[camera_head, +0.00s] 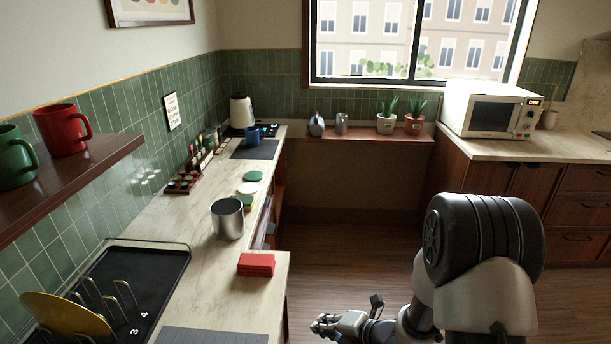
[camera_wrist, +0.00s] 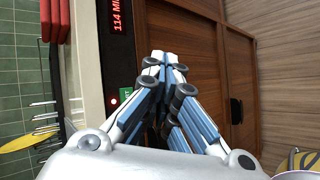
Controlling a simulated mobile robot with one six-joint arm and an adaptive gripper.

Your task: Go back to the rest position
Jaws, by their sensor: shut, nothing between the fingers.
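My gripper (camera_wrist: 165,62) is shut and empty, its fingertips together in the wrist view. In the head view my gripper (camera_head: 322,324) is low in the picture, to the right of the counter's near end and over the floor. In the wrist view, wooden cabinet fronts (camera_wrist: 200,40) and a dark strip with red lit text (camera_wrist: 116,15) lie beyond the fingers. No object is in the fingers.
The counter (camera_head: 200,285) on the left holds a red block stack (camera_head: 256,264), a steel canister (camera_head: 227,219) and a black rack tray (camera_head: 150,270) with a yellow plate (camera_head: 62,315). A microwave (camera_head: 492,110) stands at right. The floor (camera_head: 350,250) between is clear.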

